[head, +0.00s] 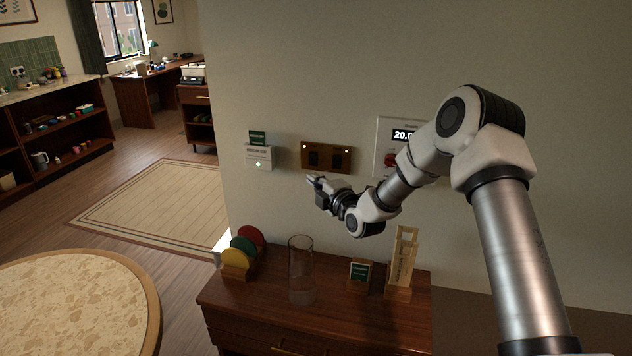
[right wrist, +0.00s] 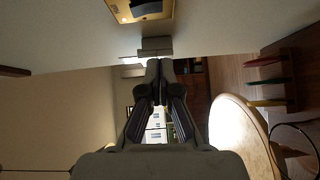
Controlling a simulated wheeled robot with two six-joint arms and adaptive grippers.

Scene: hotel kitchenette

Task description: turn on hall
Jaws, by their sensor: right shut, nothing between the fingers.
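A brass switch plate (head: 326,156) is on the wall, with two dark rockers, a left one (head: 313,158) and a right one (head: 338,161). A small light glows at each upper corner. I cannot read any hall label on it. My right gripper (head: 312,179) is shut and empty, just below the plate's left part and apart from the rockers as far as I can tell. In the right wrist view the shut fingertips (right wrist: 158,64) show below the plate (right wrist: 122,12), which is cut off at the top edge. My left gripper is not in view.
A white card holder (head: 258,160) with a small green light is left of the plate. A thermostat (head: 404,134) is to the right, partly behind my right arm. A glass vase (head: 301,270), coloured discs (head: 243,250) and a wooden stand (head: 401,264) stand on the cabinet below.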

